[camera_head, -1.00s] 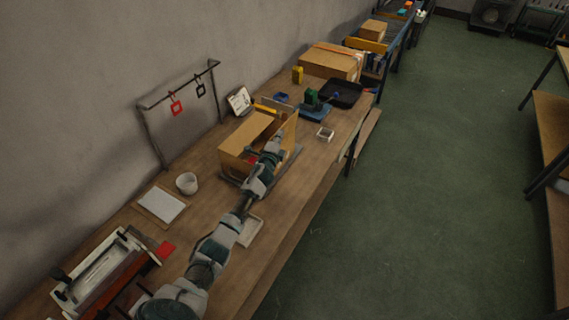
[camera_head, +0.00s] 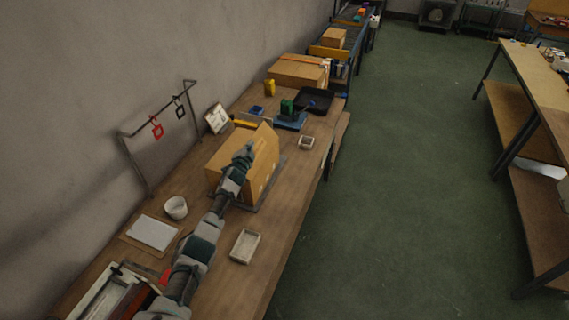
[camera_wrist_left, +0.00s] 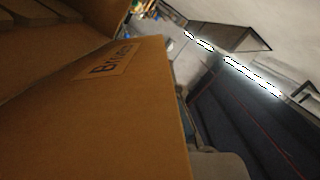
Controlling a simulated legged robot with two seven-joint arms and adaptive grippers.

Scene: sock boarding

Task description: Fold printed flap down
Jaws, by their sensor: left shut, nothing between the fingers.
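An open brown cardboard box (camera_head: 224,158) stands on the workbench in the head view. Its flap on the aisle side (camera_head: 265,146) slopes up to a peak beside my left gripper. My left gripper (camera_head: 247,152) is shut and empty, over the box top and close against that flap; whether it touches cannot be told. In the left wrist view, a brown flap with dark printing (camera_wrist_left: 110,64) in a lighter rectangle fills the left and middle. The printing is only partly readable. The gripper's fingertips are not clear there. My right gripper is out of view.
A white cup (camera_head: 176,208) and a white sheet (camera_head: 152,232) are left of my arm. A metal rack (camera_head: 150,130) stands along the wall. A small container (camera_head: 306,142) sits right of the box.

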